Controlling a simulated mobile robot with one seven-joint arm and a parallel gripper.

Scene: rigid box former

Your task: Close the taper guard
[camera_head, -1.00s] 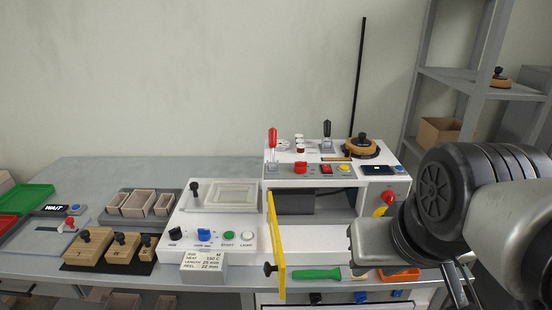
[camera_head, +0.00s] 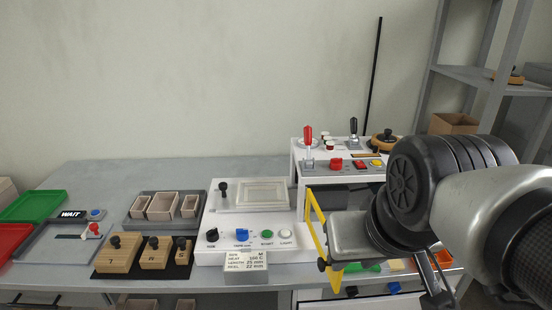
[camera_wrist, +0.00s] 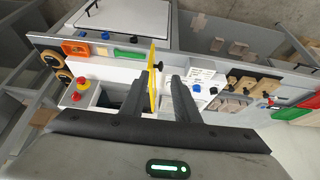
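The taper guard appears to be the yellow frame (camera_head: 316,235) at the front left of the white machine. It stands swung out, nearly edge-on to the head view, with a dark knob (camera_head: 322,265) at its lower end. In the wrist view the guard (camera_wrist: 154,75) and its knob (camera_wrist: 159,66) appear between the fingertips of my gripper (camera_wrist: 158,80). The fingers are apart and hold nothing visible. I cannot tell how far the guard lies beyond them. In the head view my arm covers much of the machine's front.
A white control box (camera_head: 245,240) with a label block (camera_head: 246,262) stands left of the guard. A red-handled lever (camera_head: 308,143) rises from the machine's top.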

